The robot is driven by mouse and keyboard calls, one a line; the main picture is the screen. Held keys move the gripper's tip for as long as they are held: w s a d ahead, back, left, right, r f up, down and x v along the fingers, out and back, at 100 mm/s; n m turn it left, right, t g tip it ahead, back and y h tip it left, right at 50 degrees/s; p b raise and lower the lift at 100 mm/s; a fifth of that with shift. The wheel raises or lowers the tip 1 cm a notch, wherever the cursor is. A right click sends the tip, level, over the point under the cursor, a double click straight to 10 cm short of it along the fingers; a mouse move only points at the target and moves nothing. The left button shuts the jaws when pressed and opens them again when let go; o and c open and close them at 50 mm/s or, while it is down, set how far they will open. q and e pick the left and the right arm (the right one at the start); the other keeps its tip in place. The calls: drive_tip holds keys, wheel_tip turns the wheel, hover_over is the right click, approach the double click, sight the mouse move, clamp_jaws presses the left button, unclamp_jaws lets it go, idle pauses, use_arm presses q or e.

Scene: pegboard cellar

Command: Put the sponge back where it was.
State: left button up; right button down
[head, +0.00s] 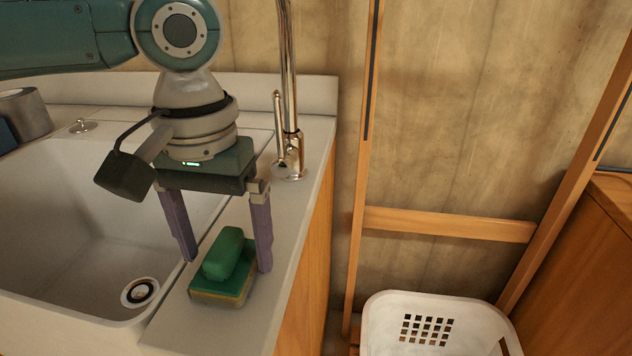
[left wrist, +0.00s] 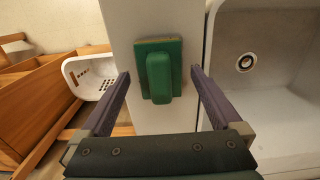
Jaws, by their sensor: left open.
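A sponge (head: 222,292) with a yellowish layer and a dark green top lies on the grey counter strip right of the sink. A rounded green block (head: 223,252) sits on top of it; I cannot tell whether the two are joined. In the left wrist view the sponge (left wrist: 174,47) shows as a green rectangle under the block (left wrist: 158,75). My left gripper (head: 228,263) is open above the counter, pointing down. Its purple fingers stand on either side of the block, with gaps visible in the left wrist view (left wrist: 160,73). My right gripper is out of view.
The sink basin (head: 60,220) with its drain (head: 140,292) lies left of the sponge. A chrome tap (head: 289,160) rises behind my gripper. The counter's right edge is close. A white basket (head: 440,312) stands lower down at the right.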

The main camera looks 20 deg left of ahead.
sight(225, 242)
use_arm(q)
wheel_tip(225, 242, up, 12)
drive_tip(key=p, duration=0.2)
drive_tip(key=s+d+f+m+t+h, duration=0.25)
drive_tip(key=s+d+f+m, duration=0.4)
drive_tip(key=d+f, duration=0.4)
drive_tip(key=s+a+f+n+t+y, duration=0.1)
drive_tip(key=s+a+y, duration=0.1)
drive_tip(key=s+a, duration=0.5)
drive_tip(key=s, duration=0.2)
drive_tip(key=shift+s+a+f+n, duration=0.2)
drive_tip(key=shift+s+f+n, duration=0.1)
drive_tip(key=shift+f+n, duration=0.1)
